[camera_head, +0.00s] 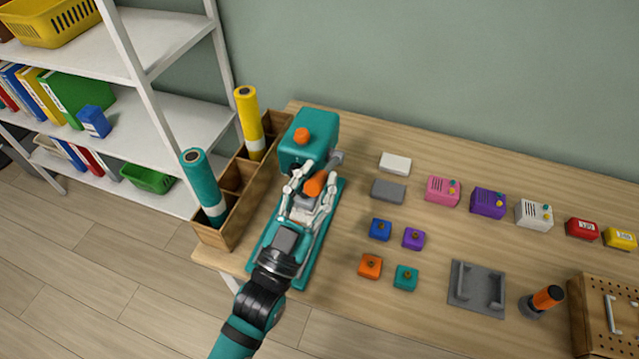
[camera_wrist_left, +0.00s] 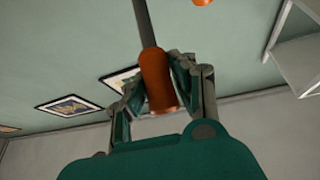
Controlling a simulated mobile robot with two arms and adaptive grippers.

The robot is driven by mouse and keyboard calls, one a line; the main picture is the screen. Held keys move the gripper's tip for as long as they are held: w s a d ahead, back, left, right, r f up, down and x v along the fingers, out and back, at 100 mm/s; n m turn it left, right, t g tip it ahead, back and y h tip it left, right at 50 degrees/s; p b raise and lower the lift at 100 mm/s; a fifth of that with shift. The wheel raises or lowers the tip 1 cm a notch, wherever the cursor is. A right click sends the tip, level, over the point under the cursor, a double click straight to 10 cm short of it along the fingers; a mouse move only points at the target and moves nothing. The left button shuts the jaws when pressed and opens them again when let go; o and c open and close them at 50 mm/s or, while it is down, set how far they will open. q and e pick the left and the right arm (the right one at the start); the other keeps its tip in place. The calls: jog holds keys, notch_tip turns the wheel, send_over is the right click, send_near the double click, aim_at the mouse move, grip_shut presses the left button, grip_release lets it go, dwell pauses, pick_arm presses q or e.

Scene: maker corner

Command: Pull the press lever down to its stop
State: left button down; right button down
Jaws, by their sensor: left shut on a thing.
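The press (camera_head: 309,138) is teal with an orange knob on top and a long teal base, at the left part of the wooden table. Its lever has an orange grip (camera_head: 315,183) that points toward me, low in front of the press head. My left gripper (camera_head: 311,190) is shut on this orange grip. In the left wrist view the orange grip (camera_wrist_left: 156,80) sits between the two fingers, with the grey lever rod (camera_wrist_left: 144,25) running up from it. My right gripper is in neither view.
A wooden bin (camera_head: 232,228) with a teal roll (camera_head: 203,184) and a yellow roll (camera_head: 249,120) stands left of the press. Several small blocks, such as a blue one (camera_head: 380,229), lie to its right. A white shelf (camera_head: 180,120) stands at the left.

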pick_arm(q)
jog(key=shift+s+f+t+h+b, duration=0.35)
jog(key=shift+f+b, duration=0.2)
jog(key=shift+b, duration=0.25)
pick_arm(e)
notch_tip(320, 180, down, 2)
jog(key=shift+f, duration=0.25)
pick_arm(q)
jog(key=c, duration=1)
grip_release()
jog(key=v, duration=1.2)
jog(key=shift+w, duration=0.1)
